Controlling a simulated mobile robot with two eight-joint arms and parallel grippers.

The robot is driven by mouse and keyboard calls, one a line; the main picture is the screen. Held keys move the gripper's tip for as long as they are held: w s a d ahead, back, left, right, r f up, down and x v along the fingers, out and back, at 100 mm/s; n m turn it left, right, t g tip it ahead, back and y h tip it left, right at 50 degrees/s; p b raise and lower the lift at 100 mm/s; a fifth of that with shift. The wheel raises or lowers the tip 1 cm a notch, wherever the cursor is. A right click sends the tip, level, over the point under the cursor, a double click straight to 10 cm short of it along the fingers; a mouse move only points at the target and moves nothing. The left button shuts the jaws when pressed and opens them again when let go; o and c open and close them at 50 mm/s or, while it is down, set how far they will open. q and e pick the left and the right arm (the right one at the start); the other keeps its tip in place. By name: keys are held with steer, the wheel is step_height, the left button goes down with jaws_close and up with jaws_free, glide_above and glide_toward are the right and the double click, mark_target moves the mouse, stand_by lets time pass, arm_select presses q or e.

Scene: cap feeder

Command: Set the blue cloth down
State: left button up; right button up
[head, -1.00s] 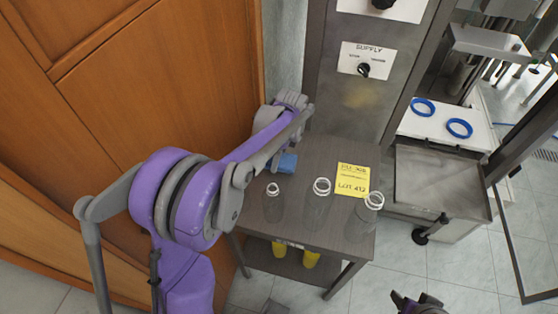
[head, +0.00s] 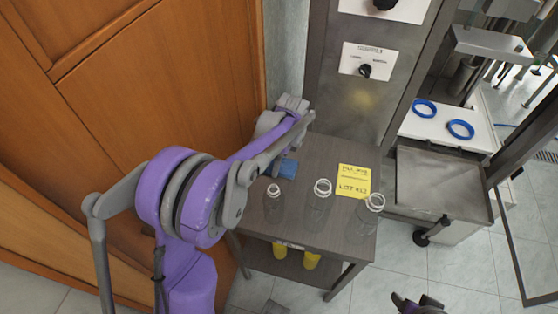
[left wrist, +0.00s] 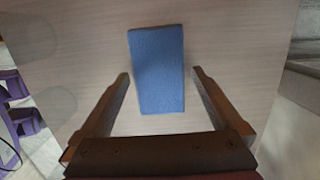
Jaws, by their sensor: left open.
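The blue cloth (left wrist: 157,70) is a flat folded rectangle lying on the small table (head: 340,220). In the head view the cloth (head: 286,169) is at the table's back left, partly hidden by my left arm. My left gripper (left wrist: 160,80) is open in the left wrist view, with one finger on each side of the cloth's near part and a gap to both. In the head view its fingers are hidden behind the arm. Part of my right gripper (head: 418,303) shows at the bottom edge; its fingers are not clear.
Several clear jars with white rims, such as this one (head: 321,189), stand along the table's front. A yellow note (head: 353,181) lies behind them. A supply panel (head: 367,61) rises at the back.

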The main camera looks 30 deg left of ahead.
mark_target(284, 165)
arm_select(q)
step_height(284, 165, up, 11)
steer(key=d+p, duration=0.1)
steer(key=shift+w+d+r, duration=0.15)
steer(key=shift+d, duration=0.2)
stand_by(1.2)
